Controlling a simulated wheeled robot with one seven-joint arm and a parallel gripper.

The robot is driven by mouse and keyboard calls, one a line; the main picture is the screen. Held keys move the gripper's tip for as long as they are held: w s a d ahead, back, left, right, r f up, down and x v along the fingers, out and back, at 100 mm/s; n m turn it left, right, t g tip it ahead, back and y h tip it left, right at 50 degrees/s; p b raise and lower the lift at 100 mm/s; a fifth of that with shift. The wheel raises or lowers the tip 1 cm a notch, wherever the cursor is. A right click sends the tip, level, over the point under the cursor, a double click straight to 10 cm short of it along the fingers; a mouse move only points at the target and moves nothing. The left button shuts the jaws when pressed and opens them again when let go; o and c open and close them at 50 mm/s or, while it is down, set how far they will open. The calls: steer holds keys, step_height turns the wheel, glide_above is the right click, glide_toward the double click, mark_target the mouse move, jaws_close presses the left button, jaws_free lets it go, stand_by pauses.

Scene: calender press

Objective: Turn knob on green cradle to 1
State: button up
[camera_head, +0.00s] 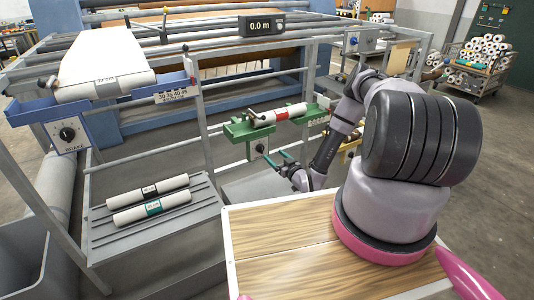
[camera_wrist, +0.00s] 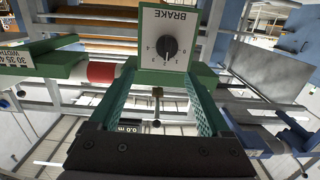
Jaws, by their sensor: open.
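The green cradle (camera_head: 240,131) is mounted on the frame mid-picture and bears a white roll with a red band (camera_head: 282,114). Its small dial plate with a dark knob (camera_head: 260,148) hangs below. In the wrist view the plate is upside down, marked BRAKE with numerals, and the black knob (camera_wrist: 167,48) is in clear view. I cannot tell for sure which numeral the knob points to. My gripper (camera_head: 279,160) is just right of and below the plate. In the wrist view my gripper (camera_wrist: 165,78) has its green fingers apart, empty, with the knob ahead between them, untouched.
A blue cradle with another BRAKE dial (camera_head: 67,134) stands at left, holding a large white roll (camera_head: 107,65). Two rolls lie on a grey slatted shelf (camera_head: 117,237). A wooden tabletop (camera_head: 295,255) lies beside my arm. Frame bars surround the green cradle.

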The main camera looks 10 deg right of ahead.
mark_target(262, 150)
steer(key=shift+t, duration=0.4)
steer(key=x, duration=0.3)
steer(key=f+x, duration=0.1)
steer(key=x, duration=0.1)
steer(key=a+x, duration=0.1)
steer(key=x, duration=0.2)
steer(key=shift+w+a+f, duration=0.15)
steer(key=shift+a+f, duration=0.05)
steer(key=shift+f, duration=0.05)
jaws_close()
